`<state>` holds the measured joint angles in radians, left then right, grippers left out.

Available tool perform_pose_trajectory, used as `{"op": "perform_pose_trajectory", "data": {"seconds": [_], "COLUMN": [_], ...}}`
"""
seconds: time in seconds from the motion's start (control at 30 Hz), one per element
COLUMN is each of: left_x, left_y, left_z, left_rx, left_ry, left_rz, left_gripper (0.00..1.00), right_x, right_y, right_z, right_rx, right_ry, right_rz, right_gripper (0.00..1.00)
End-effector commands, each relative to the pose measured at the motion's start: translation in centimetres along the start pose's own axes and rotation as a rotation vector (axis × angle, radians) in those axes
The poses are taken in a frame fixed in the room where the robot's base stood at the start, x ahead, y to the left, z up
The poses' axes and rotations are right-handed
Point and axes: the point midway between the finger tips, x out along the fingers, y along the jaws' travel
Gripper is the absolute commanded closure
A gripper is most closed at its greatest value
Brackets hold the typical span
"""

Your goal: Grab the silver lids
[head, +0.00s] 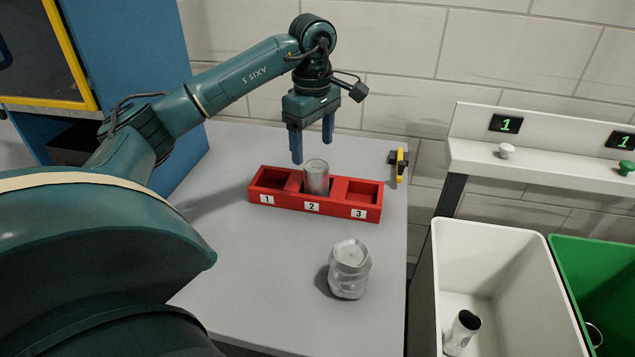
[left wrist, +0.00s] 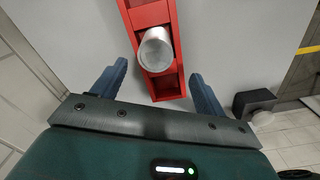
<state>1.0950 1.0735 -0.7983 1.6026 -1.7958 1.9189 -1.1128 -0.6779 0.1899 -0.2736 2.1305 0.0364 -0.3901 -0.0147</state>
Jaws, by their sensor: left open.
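A silver can (head: 316,178) stands upright in slot 2 of the red holder (head: 335,205). It also shows in the left wrist view (left wrist: 156,48), where its round grey end faces the camera. I cannot tell whether that end is a separate lid. Slots 1 and 3 look empty. My left gripper (head: 312,152) is open and empty, fingers down, just above and behind the can. In the left wrist view its blue fingers (left wrist: 158,72) are spread on either side of the can. A dented silver can (head: 349,268) stands on the table in front of the holder. My right gripper is not in view.
White (head: 505,245) and green (head: 575,255) bins stand on the right, below a shelf (head: 550,165) with knobs. A can lies in the white bin.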

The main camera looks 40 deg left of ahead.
Motion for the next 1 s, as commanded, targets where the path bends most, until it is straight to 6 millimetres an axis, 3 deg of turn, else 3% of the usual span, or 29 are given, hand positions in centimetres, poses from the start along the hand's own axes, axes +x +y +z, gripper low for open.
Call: {"op": "perform_pose_trajectory", "data": {"seconds": [0.27,0.6,0.87,1.0], "left_x": [2.4,6.8,7.1,7.1], "left_y": [0.1,0.6,0.7,0.7], "left_z": [0.1,0.2,0.2,0.2], "left_rx": [0.0,0.001,0.0,0.0], "left_ry": [-0.001,-0.002,-0.002,-0.002], "left_rz": [-0.001,0.0,0.002,0.002], "left_gripper": [0.27,0.27,0.27,0.38], "right_x": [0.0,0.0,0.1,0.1], "right_y": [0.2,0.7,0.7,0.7], "right_z": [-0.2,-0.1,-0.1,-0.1], "right_rx": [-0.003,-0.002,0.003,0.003], "right_ry": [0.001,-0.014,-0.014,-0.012], "right_rz": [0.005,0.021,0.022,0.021], "right_gripper": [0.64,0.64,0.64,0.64]}}
